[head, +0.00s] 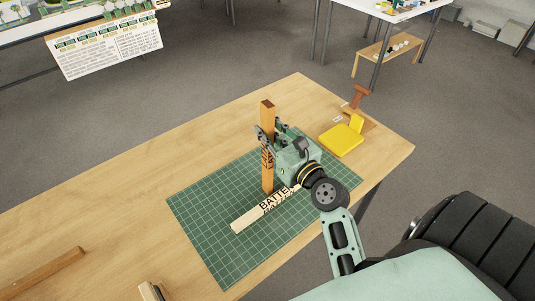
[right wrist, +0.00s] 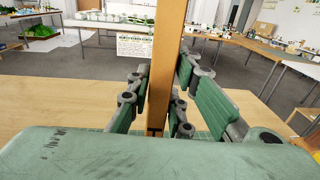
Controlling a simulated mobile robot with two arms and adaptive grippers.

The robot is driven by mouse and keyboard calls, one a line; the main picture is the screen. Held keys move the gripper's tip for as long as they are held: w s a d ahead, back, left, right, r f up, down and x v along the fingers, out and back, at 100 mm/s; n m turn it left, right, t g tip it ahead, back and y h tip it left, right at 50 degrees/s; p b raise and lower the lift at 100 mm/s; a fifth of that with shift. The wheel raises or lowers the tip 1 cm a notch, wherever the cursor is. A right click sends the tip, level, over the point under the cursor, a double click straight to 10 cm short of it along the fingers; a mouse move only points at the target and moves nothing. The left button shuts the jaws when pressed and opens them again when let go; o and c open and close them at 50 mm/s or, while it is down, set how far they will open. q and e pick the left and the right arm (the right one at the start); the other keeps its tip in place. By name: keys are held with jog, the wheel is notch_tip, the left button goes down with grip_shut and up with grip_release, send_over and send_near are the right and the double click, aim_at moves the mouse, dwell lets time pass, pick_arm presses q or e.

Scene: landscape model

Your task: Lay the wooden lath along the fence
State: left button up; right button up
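A brown wooden lath (head: 267,125) with dark lettering stands upright over the green cutting mat. My right gripper (head: 268,145) is shut on it around its middle. In the right wrist view the lath (right wrist: 165,70) runs upright between the two fingers (right wrist: 158,112). Its lower end is near the mat; I cannot tell if it touches. A pale wooden bar (head: 250,218) with black lettering lies diagonally on the mat, partly behind my wrist. No part is clearly marked as the fence; I cannot tell if this bar is it. My left gripper is not in view.
The green mat (head: 205,215) lies on a wooden table (head: 120,185). A yellow block (head: 340,140) and a brown wooden piece (head: 361,94) are at the right. A brown strip (head: 45,272) lies at lower left, a small pale block (head: 148,291) at the bottom. The table's left part is mostly clear.

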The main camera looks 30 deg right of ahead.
aim_at(273, 120)
grip_shut()
jog(key=shift+r, duration=0.1)
jog(key=shift+r, duration=0.55)
jog(key=r, duration=0.2)
jog(key=r+p, duration=0.1)
jog(key=shift+s+d+r, duration=0.25)
jog(key=shift+s, duration=0.05)
jog(key=s+d+r, duration=0.4)
jog(key=s+r, duration=0.2)
jog(key=s, duration=0.4)
jog(key=shift+d+r+b, duration=0.2)
jog(key=shift+d+b, duration=0.1)
jog(key=shift+b, duration=0.15)
